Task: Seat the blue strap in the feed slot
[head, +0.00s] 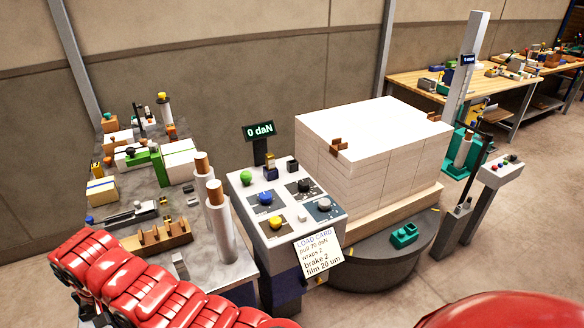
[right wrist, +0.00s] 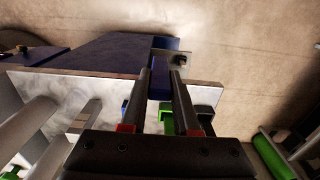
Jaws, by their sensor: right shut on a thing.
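In the right wrist view my right gripper (right wrist: 165,72) is shut, with a narrow blue piece between its two dark fingers that looks like the blue strap (right wrist: 160,82). Just beyond the fingertips is a small grey plate with a round bolt or hole (right wrist: 180,60), beside a dark blue panel (right wrist: 108,52). I cannot make out the feed slot for certain, nor whether the strap touches the plate. In the head view red arm links of mine cross the bottom left and bottom right, but neither gripper shows.
A cluttered grey table (head: 118,190) stands at left, with white film rolls (head: 221,220) at its front. A control console (head: 283,205) with knobs and a "0 daN" display (head: 259,131) is in the middle. A stacked white ream load (head: 375,145) stands on a dark turntable (head: 375,268).

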